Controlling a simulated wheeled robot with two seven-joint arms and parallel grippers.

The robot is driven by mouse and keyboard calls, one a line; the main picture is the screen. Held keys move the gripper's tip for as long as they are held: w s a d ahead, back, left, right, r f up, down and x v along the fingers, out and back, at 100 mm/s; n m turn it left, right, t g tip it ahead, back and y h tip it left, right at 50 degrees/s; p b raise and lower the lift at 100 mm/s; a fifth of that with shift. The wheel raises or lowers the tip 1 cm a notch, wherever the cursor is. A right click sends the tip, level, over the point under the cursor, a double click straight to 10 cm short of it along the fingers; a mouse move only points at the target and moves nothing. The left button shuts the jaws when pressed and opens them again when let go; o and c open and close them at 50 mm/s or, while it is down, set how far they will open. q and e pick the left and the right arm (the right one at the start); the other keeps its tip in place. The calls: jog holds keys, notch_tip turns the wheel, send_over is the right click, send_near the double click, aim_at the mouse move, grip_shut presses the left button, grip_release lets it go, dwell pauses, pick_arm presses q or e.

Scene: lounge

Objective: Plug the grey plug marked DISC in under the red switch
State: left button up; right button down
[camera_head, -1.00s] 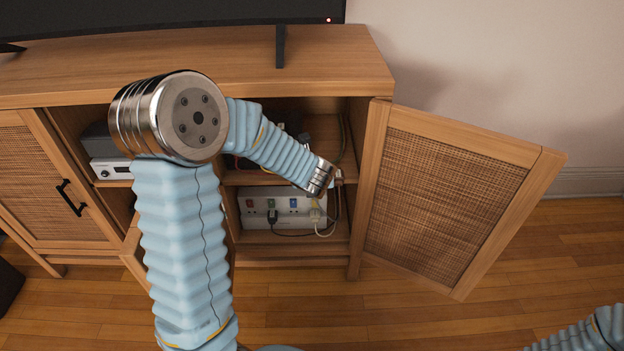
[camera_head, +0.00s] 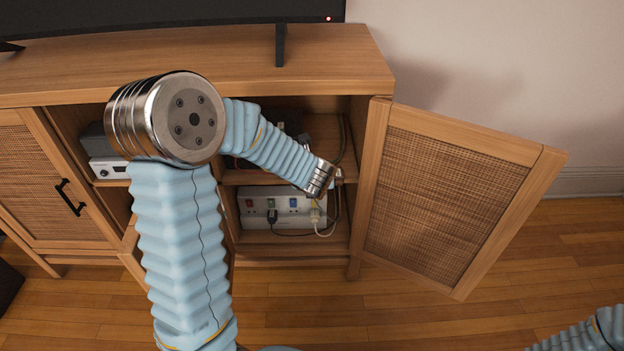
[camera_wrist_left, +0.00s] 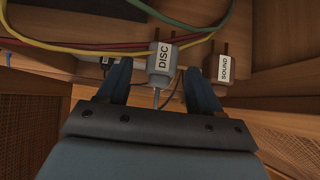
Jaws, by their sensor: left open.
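The grey plug marked DISC (camera_wrist_left: 162,62) stands between the two fingers of my left gripper (camera_wrist_left: 156,70) in the left wrist view. The fingers are open, with a gap visible beside the plug. In the head view the left wrist reaches into the open cabinet, and its fingers and the DISC plug are hidden. A white power strip (camera_head: 257,222) lies in the lower compartment. Its red switch (camera_head: 249,203) is at the left end, and no plug shows under it. My right gripper is out of view; only its arm shows at the lower right.
Red, yellow and green cables (camera_wrist_left: 95,50) run behind. The open door (camera_head: 450,195) bounds the right side.

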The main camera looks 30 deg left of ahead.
pick_arm(q)
jog(key=p+v, duration=0.3)
jog(key=v, duration=1)
jog(key=d+f+m+g+h, duration=0.15)
jog(key=d+f+m, duration=0.25)
jog(key=f+m, duration=0.55)
jog(key=d+f+m+h, duration=0.2)
jog(key=d+f+m, duration=0.1)
jog(key=f+m, duration=0.65)
jog(key=s+d+f+m+g+h, duration=0.2)
jog(key=s+d+f+m, duration=0.3)
jog(key=m, duration=0.6)
jog(key=s+d+f+m+g+h, duration=0.3)
jog(key=s+d+f+m, duration=0.2)
jog(key=s+f+m, duration=0.3)
jog(key=s+m, duration=0.2)
jog(key=shift+d+f+m+g, duration=0.2)
jog(key=shift+m+g, duration=0.15)
jog(key=shift+m, duration=0.05)
